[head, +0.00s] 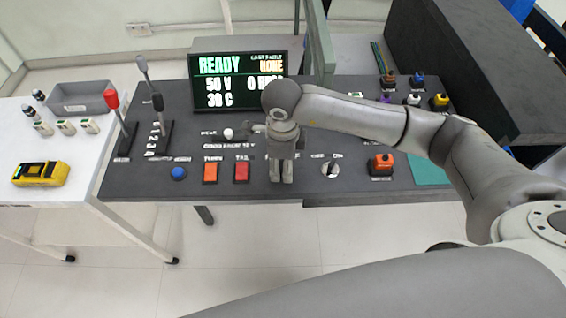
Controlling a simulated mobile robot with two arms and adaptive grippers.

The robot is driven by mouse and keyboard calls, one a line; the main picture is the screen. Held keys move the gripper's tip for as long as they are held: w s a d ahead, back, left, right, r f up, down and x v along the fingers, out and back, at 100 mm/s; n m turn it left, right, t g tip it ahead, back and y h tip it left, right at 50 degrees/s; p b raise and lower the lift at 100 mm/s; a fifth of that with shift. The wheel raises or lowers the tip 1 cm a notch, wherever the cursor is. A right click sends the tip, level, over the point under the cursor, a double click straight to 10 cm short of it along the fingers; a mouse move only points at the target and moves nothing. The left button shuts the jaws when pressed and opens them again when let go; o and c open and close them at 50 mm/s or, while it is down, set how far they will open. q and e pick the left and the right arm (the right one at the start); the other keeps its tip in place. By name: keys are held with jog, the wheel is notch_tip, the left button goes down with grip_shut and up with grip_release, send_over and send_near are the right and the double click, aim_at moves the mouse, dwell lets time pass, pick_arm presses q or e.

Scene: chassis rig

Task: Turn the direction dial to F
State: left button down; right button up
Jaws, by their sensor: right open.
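My right arm reaches in from the right. Its gripper (281,178) points down over the middle of the dark control panel (225,190) and is open. It stands just right of the red button and left of a silver rotary switch (330,169) labelled "ON" on its right side. A dial with a clear F mark is not readable; the gripper covers the panel part behind it, where a letter like F shows at its right edge. I cannot tell whether the gripper touches anything. My left gripper is not in view.
A display (238,82) reading READY stands behind the panel. An orange button (210,172) and red button (241,172) sit close left; an orange emergency-style button (382,163) sits right.

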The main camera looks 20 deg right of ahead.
notch_tip(320, 180, up, 11)
jog(key=shift+s+f, duration=0.2)
jog(key=shift+s, duration=0.1)
jog(key=shift+a, duration=0.1)
dwell(0.4)
